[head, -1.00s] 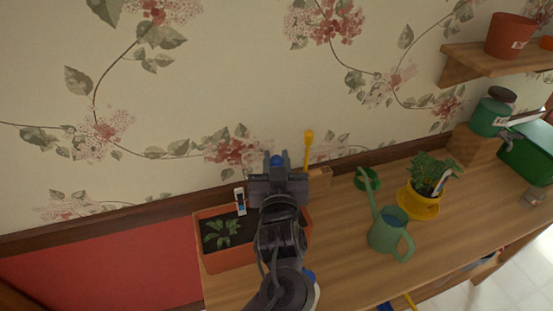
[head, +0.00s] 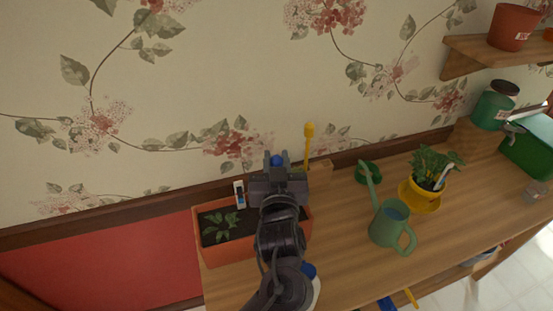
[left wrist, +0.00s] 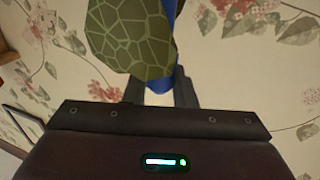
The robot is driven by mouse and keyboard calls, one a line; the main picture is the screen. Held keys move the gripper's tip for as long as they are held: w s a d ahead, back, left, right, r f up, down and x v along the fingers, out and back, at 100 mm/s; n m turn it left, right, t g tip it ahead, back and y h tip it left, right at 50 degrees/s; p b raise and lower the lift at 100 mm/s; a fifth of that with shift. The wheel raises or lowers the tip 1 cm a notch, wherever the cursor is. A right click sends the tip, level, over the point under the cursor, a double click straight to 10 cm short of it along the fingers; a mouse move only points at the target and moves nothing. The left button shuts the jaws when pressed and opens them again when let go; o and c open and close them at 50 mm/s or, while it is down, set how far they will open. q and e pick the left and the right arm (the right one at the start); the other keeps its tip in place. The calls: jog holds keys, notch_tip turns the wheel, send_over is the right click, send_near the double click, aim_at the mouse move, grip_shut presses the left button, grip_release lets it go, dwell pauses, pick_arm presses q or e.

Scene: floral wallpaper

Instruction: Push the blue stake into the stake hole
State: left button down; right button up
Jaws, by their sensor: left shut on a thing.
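My left gripper (head: 277,168) is shut on the blue stake (head: 277,160), whose small blue top shows between the fingertips in the head view. In the left wrist view the blue stake (left wrist: 177,80) shows by the fingers, with a green, shell-patterned piece (left wrist: 130,38) in front of it. The gripper is over the right back part of the terracotta planter box (head: 228,256), against the wall side. The stake hole is not visible; the gripper and arm cover that part of the box. My right gripper is not in view.
The planter holds a small green plant (head: 219,227) and a white marker (head: 239,194). A yellow stick (head: 308,148) stands just right of the gripper. A green watering can (head: 388,228) and a yellow pot (head: 421,195) stand farther right. The wooden tabletop (head: 345,255) has free room between.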

pick_arm(q)
jog(key=shift+f+b, duration=0.5)
jog(key=shift+f, duration=0.5)
jog(key=c, duration=1.5)
grip_release()
jog(key=o, duration=0.4)
jog(key=shift+s+a, duration=0.1)
jog(key=shift+a, duration=0.1)
